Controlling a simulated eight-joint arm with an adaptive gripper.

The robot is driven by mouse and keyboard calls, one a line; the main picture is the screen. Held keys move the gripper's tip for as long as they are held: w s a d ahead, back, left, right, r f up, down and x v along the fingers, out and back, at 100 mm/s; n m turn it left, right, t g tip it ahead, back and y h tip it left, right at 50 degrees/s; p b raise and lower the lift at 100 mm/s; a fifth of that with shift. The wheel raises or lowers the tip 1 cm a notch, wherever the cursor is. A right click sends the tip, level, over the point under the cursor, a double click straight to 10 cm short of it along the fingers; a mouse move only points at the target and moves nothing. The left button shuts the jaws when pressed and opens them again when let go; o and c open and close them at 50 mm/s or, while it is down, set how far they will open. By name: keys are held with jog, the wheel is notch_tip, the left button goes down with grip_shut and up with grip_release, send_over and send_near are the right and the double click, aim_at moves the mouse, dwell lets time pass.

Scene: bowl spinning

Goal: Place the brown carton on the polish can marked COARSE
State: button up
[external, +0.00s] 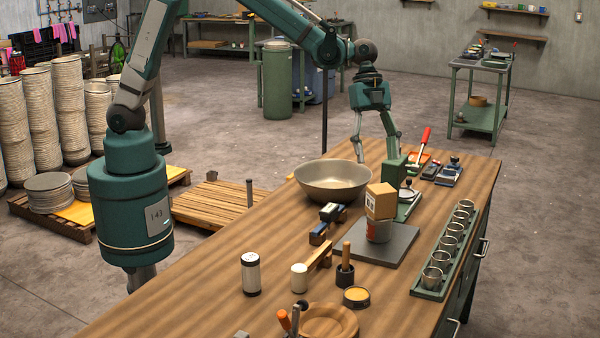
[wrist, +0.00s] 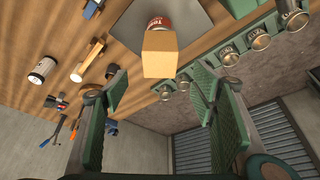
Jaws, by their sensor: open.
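The brown carton (external: 380,201) sits on top of a red-and-white can (external: 378,231), which stands on a grey plate (external: 400,243). In the wrist view the carton (wrist: 160,54) is in front of the open jaws, with the can (wrist: 159,23) behind it. The can's lettering is too small to read surely, so I cannot tell whether it says COARSE. My gripper (external: 376,148) is open and empty, above and behind the carton in the external view, and apart from it. Its fingers also show in the wrist view (wrist: 161,88).
A large bowl (external: 333,181) stands left of the plate. A green rack (external: 430,291) of several metal cups runs along the right edge. A white can with dark ends (external: 250,274), a wooden-handled mallet (external: 318,258) and an open yellow tin (external: 356,297) lie nearer the front.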

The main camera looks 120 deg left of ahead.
dwell(0.4)
jog(key=s+d+r+n+t+y, duration=0.1)
jog(key=s+d+r+n, duration=0.1)
jog(key=s+d+r, duration=0.55)
jog(key=s+d+r+n+y, duration=0.15)
jog(key=s+d+r, duration=0.3)
jog(key=s, duration=0.65)
jog(key=s+d+n+t, duration=0.1)
jog(key=s+d+n, duration=0.1)
jog(key=s, duration=0.9)
jog(key=s+d+f+n+t, duration=0.1)
jog(key=s+d+n+t, duration=0.1)
jog(key=s, duration=0.9)
jog(key=shift+s+d+f+n+y, duration=0.2)
jog(key=shift+d+n+y, duration=0.15)
jog(key=shift+d+n, duration=0.6)
jog(key=shift+d, duration=0.2)
